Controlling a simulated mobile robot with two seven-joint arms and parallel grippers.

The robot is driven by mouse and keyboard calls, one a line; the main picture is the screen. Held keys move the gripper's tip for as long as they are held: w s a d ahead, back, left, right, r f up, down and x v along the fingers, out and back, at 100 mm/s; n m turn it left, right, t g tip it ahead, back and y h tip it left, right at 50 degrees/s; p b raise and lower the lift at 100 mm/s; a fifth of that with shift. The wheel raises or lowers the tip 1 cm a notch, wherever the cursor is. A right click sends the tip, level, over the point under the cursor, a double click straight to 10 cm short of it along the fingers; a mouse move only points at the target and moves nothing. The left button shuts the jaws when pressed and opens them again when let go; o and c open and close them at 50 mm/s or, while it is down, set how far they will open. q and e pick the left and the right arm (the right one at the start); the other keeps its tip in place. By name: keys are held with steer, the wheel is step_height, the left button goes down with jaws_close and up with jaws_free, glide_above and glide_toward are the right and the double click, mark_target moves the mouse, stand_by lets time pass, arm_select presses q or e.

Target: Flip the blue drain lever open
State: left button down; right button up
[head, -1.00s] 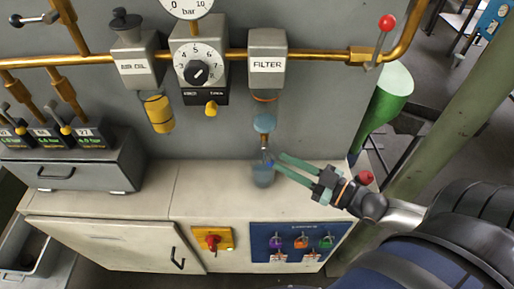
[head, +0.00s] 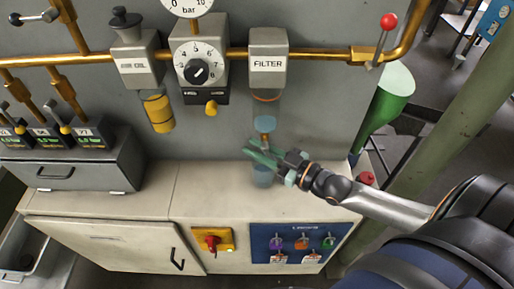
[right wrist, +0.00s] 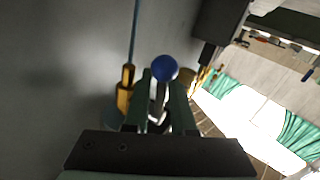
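The filter unit (head: 268,64) hangs on the brass pipe in the head view. My right gripper (head: 248,150), with green fingers, is between the disc and the cup, pointing left. In the right wrist view, the blue ball (right wrist: 164,68) of the lever shows at the fingertips, with a pale metal part behind it between the fingers. The fingers are a little apart; I cannot tell whether they touch the lever. The lever is hidden in the head view. My left gripper is not in view.
A dial regulator (head: 200,66) and an oil unit with a yellow bowl (head: 158,112) stand left of the filter. The cabinet top (head: 200,185) is mostly clear.

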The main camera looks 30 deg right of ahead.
jaws_close()
stand_by(0.3)
steer(key=m+t+b, duration=0.1)
steer(key=m+t+y+b, duration=0.1)
steer(key=b, duration=0.1)
steer(key=shift+w+a+r, duration=0.15)
steer(key=shift+a+r, duration=0.05)
steer(key=shift+r, duration=0.1)
